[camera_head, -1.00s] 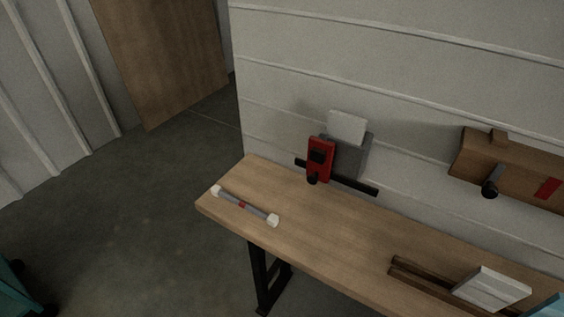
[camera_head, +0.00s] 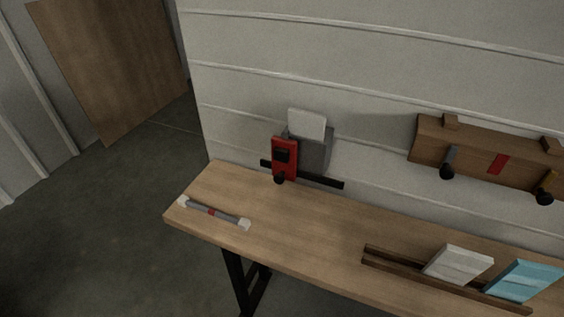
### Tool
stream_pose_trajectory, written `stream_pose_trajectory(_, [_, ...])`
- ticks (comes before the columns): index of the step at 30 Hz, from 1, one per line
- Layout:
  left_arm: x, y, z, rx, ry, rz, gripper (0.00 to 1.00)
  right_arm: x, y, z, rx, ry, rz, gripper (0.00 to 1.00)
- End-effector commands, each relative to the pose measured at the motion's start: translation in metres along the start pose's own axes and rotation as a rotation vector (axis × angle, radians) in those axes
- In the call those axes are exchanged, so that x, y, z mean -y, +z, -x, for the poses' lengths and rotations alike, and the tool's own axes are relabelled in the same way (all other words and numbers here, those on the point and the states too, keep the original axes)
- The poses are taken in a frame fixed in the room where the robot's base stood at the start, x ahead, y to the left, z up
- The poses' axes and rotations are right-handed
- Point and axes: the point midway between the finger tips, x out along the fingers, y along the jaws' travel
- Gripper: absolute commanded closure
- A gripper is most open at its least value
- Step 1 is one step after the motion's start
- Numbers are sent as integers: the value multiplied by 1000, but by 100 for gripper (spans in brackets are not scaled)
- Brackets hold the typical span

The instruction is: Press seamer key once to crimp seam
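A red and grey device (camera_head: 285,158) with a black square on its front and a dark knob at its foot stands at the back of the workbench, against the white panelled wall. It looks like the seamer, and the black square may be its key. A pale plate (camera_head: 307,126) sits at its top. A grey rod with white ends and a red middle band (camera_head: 212,212) lies on the left end of the bench. Neither of my grippers shows in the head view.
The wooden workbench (camera_head: 300,238) has clear room in its middle. Dark rails (camera_head: 378,264) hold a white block (camera_head: 458,265) and a blue block (camera_head: 523,281) at the right. A wooden wall box (camera_head: 475,150) with levers hangs at the upper right. Open floor lies left.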

Motion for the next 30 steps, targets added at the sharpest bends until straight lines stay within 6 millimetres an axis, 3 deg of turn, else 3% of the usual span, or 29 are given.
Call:
stream_pose_trajectory(13, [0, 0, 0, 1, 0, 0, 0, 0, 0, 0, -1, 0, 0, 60])
stream_pose_trajectory(30, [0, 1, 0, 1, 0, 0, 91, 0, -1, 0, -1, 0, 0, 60])
